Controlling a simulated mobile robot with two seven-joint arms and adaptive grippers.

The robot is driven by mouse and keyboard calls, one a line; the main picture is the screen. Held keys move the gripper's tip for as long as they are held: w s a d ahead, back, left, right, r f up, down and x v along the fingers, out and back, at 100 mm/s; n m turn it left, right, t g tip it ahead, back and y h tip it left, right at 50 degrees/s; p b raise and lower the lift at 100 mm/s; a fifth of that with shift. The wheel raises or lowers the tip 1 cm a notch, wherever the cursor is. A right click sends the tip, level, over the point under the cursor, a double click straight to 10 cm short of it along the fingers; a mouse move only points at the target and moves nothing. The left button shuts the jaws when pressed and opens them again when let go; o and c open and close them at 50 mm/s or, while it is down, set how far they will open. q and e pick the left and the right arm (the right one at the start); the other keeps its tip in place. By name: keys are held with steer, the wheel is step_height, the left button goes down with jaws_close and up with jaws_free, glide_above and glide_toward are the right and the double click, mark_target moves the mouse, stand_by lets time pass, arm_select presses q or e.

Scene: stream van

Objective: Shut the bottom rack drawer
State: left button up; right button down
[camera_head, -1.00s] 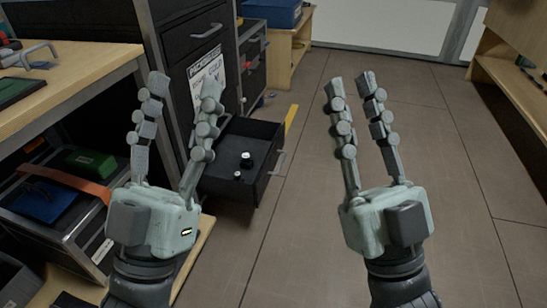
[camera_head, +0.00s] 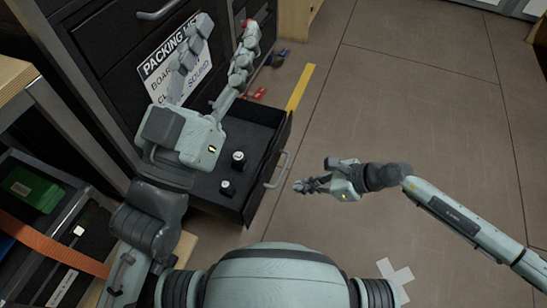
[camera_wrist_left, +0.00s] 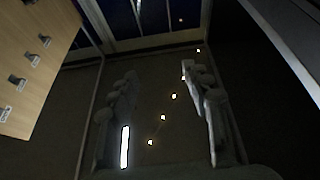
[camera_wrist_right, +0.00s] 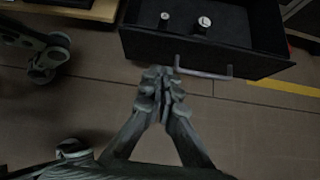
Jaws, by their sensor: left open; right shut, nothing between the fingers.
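The bottom rack drawer (camera_head: 252,132) is black and stands open, pulled out from the dark rack near the floor. It also shows in the right wrist view (camera_wrist_right: 258,64). Its bar handle (camera_head: 277,171) is on the front panel. Two small dark cylinders (camera_head: 238,160) stand inside. My right gripper (camera_head: 299,187) is shut and empty, just in front of the drawer front. In the right wrist view its fingertips (camera_wrist_right: 166,76) overlap the left end of the handle (camera_wrist_right: 203,72); I cannot tell whether they touch. My left gripper (camera_head: 228,27) is open and empty, raised before the rack.
A packing-list sign (camera_head: 172,58) is on the rack front. A shelf with a green box (camera_head: 30,188) and an orange strap (camera_head: 55,250) is at the left. Yellow tape (camera_head: 300,87) and red bits lie on the floor beyond the drawer.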

steer(key=d, duration=0.1)
steer(key=b, duration=0.3)
glide_toward(260, 186)
steer(key=s+x, duration=0.1)
steer(key=x, duration=0.3)
arm_select(q)
steer(key=shift+s+a+r+t+h, duration=0.1)
steer(key=shift+s+a+r+t, duration=0.25)
steer(key=shift+r+t, duration=0.35)
steer(key=shift+s+a+r+t+h, duration=0.1)
steer(key=shift+s+a+r+t, duration=0.3)
steer(key=shift+r+t, duration=0.3)
steer(key=shift+s+a+r+t+h, duration=0.1)
steer(key=shift+s+a+r+t, duration=0.1)
steer(key=shift+s+r+t, duration=0.4)
arm_select(e)
steer(key=shift+w+a+f, duration=0.15)
steer(key=shift+w+a, duration=0.35)
steer(key=shift+a, duration=0.2)
arm_select(q)
steer(key=shift+w+r, duration=0.1)
steer(key=shift+w, duration=0.05)
